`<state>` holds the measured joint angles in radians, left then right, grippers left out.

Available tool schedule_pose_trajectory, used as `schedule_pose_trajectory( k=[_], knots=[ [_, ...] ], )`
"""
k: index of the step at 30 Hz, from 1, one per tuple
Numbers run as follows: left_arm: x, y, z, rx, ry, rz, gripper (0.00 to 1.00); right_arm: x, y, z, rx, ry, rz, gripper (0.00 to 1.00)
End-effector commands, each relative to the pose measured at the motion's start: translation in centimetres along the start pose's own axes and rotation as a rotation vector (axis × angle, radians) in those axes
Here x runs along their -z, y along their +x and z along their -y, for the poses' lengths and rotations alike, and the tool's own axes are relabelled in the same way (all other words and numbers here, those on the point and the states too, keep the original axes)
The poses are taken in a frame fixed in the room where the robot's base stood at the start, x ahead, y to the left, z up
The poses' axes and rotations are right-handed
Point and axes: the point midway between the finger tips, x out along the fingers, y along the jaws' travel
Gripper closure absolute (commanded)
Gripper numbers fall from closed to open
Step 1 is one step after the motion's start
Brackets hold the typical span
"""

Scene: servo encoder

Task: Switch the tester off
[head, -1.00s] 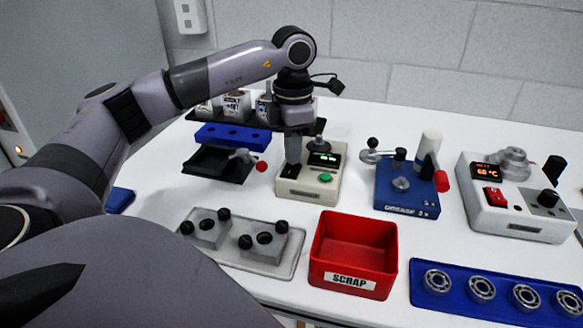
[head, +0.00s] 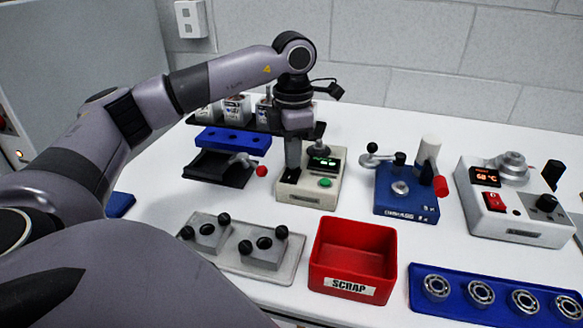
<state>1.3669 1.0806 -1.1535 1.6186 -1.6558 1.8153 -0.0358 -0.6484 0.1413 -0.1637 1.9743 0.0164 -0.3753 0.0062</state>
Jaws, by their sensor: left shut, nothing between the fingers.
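The tester is most likely the cream box (head: 312,188) in the middle of the table, with a lit green display (head: 322,162), a green button (head: 325,183) and a dark knob on top. My left gripper (head: 290,176) is shut and empty, pointing down at the left part of the box's top. Its tip is at or just above a dark spot there; I cannot tell if it touches. The gripper hides that part of the top, and any switch under it. My right gripper is not in view.
A red scrap bin (head: 352,282) and a grey tray (head: 285,271) stand in front. A blue grease station (head: 405,205) and a white heater box (head: 510,215) with a red switch stand to the right. A blue rack (head: 232,140) is behind left.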

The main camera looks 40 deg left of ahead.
Motion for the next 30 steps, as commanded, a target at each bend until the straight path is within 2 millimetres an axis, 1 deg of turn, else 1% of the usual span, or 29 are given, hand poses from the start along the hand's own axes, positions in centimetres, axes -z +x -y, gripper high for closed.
schedule_pose_trajectory(
  k=[1, 3, 9, 18, 22, 30],
  knots=[
    [0.0, -0.9, 0.0, 0.000, 0.000, 0.001, 1.00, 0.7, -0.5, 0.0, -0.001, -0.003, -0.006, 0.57],
    [0.0, -1.5, 0.0, -0.001, 0.000, 0.002, 1.00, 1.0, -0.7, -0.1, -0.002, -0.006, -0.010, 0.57],
    [0.0, -3.2, 0.0, -0.001, 0.000, 0.003, 1.00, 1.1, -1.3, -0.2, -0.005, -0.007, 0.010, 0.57],
    [0.0, -5.6, 0.0, -0.002, 0.000, 0.004, 1.00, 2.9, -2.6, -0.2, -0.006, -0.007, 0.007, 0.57],
    [0.0, -6.0, 0.0, -0.001, 0.000, 0.004, 1.00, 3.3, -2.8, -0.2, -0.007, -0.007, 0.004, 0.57],
    [0.0, -5.9, 0.0, -0.002, 0.000, 0.004, 1.00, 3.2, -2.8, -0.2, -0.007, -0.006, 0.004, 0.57]
  ],
)
